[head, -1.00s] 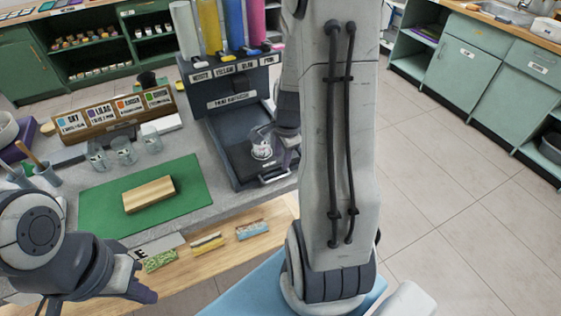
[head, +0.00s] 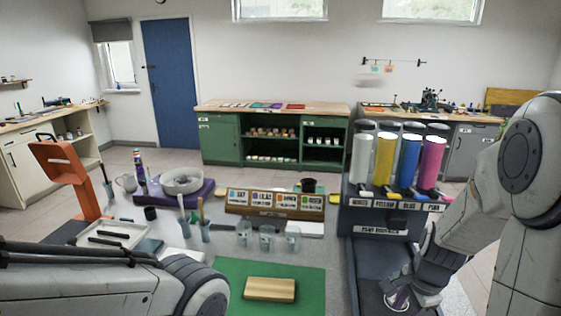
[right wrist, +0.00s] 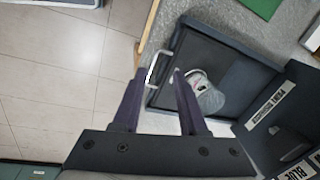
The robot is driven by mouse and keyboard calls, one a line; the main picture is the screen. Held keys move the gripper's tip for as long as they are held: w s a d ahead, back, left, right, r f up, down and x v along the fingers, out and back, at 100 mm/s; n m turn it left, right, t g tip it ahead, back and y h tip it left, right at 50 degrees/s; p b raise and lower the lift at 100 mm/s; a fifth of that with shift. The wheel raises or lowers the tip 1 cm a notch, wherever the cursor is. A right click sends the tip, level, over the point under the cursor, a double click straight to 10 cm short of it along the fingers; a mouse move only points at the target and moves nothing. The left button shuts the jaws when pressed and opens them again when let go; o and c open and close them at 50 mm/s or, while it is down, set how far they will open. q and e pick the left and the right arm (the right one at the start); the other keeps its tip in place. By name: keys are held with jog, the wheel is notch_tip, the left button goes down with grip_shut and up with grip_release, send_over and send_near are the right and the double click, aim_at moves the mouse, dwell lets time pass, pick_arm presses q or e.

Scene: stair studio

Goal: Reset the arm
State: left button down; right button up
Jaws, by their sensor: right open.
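My right gripper (right wrist: 159,75) is open and empty in the right wrist view, its two purple-grey fingers apart. A clear cup with pale contents (right wrist: 208,94) is just right of the right finger, outside the jaws. It stands on the dark tray of the paint dispenser (right wrist: 232,60). In the head view my right arm comes down from the right, and the gripper (head: 414,294) is over the tray beside the cup (head: 397,300), which it partly hides. My left arm crosses the lower left, but its gripper does not show.
The paint dispenser (head: 384,201) holds white, yellow, blue and pink tubes. Several empty glasses (head: 267,240) stand before a labelled wooden rack (head: 275,211). A wooden block (head: 270,289) lies on a green mat (head: 232,268). An orange stand (head: 72,180) is at left. Tiled floor lies beyond.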

jog(key=s+a+r+n+y, duration=0.1)
jog(key=s+a+r+n, duration=0.2)
jog(key=a+n, duration=0.5)
jog(key=s+a+r+n, duration=0.2)
jog(key=a+n, duration=0.4)
jog(key=a, duration=0.5)
jog(key=s+a+r+n+g, duration=0.2)
jog(key=s+a+n, duration=0.4)
jog(key=s+n, duration=0.4)
jog(key=shift+s+a+r+n, duration=0.35)
jog(key=shift+s+r+n, duration=0.05)
jog(key=shift+s, duration=0.3)
